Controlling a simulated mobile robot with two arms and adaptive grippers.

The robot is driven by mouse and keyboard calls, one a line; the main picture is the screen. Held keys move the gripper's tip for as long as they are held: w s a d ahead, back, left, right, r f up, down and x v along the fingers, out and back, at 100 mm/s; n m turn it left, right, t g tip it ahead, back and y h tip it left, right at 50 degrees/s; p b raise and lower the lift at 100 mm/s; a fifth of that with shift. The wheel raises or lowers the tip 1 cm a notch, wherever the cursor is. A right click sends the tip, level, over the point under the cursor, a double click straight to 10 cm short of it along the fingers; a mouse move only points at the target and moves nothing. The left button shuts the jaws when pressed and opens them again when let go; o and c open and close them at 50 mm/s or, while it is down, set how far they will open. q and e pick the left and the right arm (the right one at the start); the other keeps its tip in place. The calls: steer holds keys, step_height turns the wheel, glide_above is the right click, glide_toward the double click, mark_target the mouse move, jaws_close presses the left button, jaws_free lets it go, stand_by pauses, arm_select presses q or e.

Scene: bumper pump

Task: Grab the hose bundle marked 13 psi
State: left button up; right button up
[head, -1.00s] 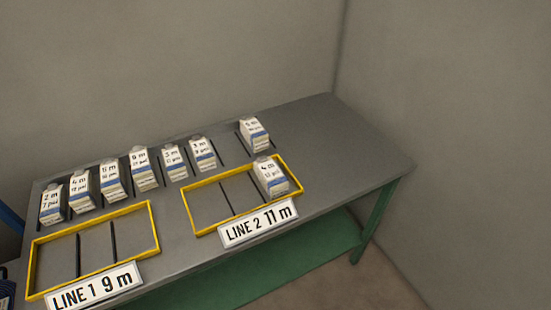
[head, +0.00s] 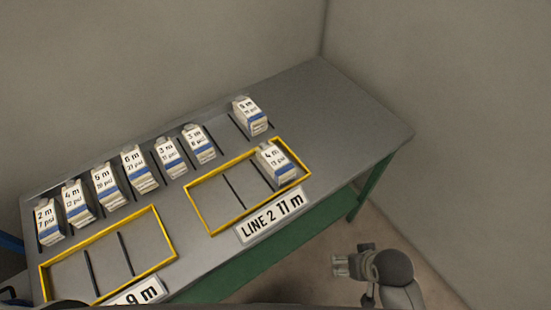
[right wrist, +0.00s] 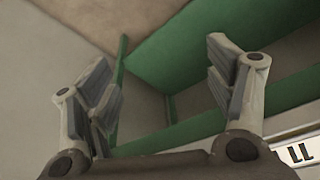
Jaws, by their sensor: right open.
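The hose bundle (head: 274,165) in the right-hand compartment of the LINE 2 tray is a white-labelled block with a blue stripe. Its label reads 4 m and what looks like 13 psi, though the print is small. The yellow LINE 2 tray (head: 198,213) has its other two compartments empty. My right gripper (head: 341,266) is off the front of the table, below and right of the tray, apart from every bundle. In the right wrist view it is open and empty (right wrist: 160,88), facing the green table frame. My left gripper is not in view.
Several other labelled bundles stand in a row behind the trays, among them one marked 2 m 7 psi (head: 47,222) and a 5 m one (head: 250,115). The yellow LINE 1 tray (head: 165,232) is empty. The table (head: 340,115) is bare at the right; walls stand behind.

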step_height(320, 180, up, 6)
steer(key=w+a+m+t+y, duration=0.1)
steer(key=w+a+m, duration=0.1)
steer(key=m, duration=0.1)
steer(key=m+t+y, duration=0.6)
steer(key=m, duration=1.9)
glide_toward(276, 158)
steer(key=s, duration=0.1)
steer(key=s+d, duration=0.2)
steer(key=shift+s+f+p, duration=0.2)
steer(key=shift+p, duration=0.2)
steer(key=shift+w+a+r+m+t, duration=0.1)
steer(key=shift+w+m+t, duration=0.2)
steer(key=shift+m, duration=0.3)
steer(key=shift+w+a+m, duration=0.1)
steer(key=shift+w+m, duration=0.15)
steer(key=shift+m, duration=0.05)
steer(key=x, duration=0.5)
steer(key=shift+w+a, duration=0.45)
steer(key=shift+w, duration=0.05)
steer(key=x, duration=0.4)
steer(key=shift+w+a+p, duration=0.15)
steer(key=shift+p, duration=0.2)
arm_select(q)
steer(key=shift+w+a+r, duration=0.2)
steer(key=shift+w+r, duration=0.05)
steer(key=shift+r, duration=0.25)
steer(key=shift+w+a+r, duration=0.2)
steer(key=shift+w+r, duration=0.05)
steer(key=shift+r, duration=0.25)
